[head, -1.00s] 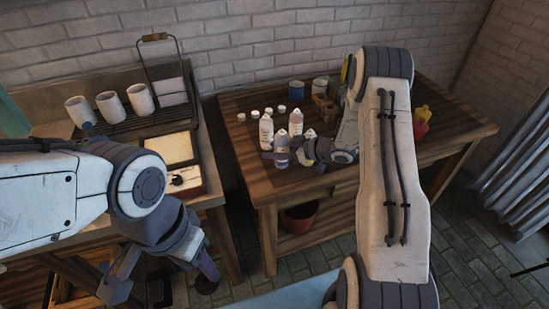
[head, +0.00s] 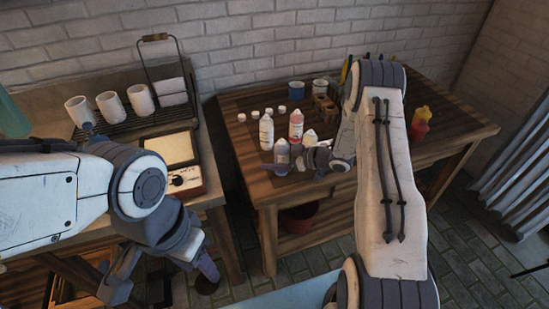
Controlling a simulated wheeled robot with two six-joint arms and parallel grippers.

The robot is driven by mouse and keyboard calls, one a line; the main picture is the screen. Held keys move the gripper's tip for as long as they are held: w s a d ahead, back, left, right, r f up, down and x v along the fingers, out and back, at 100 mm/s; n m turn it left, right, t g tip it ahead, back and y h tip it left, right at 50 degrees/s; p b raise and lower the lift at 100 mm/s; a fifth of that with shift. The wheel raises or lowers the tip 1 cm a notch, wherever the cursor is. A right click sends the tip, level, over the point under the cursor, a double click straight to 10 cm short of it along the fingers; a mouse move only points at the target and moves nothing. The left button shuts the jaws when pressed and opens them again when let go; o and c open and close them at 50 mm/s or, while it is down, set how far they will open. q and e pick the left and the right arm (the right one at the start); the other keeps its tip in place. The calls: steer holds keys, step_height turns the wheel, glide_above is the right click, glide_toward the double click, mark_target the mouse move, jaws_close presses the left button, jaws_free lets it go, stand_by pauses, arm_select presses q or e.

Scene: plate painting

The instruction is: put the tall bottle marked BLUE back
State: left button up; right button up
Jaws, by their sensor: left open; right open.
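Several bottles stand upright on the wooden table. A tall white bottle (head: 266,132) is at the left of the group, and a second tall one (head: 296,124) stands to its right with a pinkish body. A greyish bottle (head: 282,152) stands nearest the front edge, and another pale bottle (head: 310,136) is partly hidden by my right gripper. The markings are too small to read, so I cannot tell which is BLUE. My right gripper (head: 288,167) is open, low beside the greyish bottle; contact cannot be told. My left gripper (head: 160,283) is open and empty, away from the table.
Several white caps (head: 268,112) lie behind the bottles. A blue pot (head: 296,91) and a wooden block (head: 324,106) stand at the back. Red and yellow bottles (head: 420,124) are at right. White cups (head: 109,105) stand on the left bench.

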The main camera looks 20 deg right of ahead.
steer(key=shift+d+r, duration=0.1)
steer(key=shift+r, duration=0.1)
steer(key=b+v, duration=0.1)
steer(key=v, duration=1)
steer(key=shift+s+d+r, duration=0.15)
steer(key=shift+s+d, duration=0.1)
steer(key=shift+s, duration=0.05)
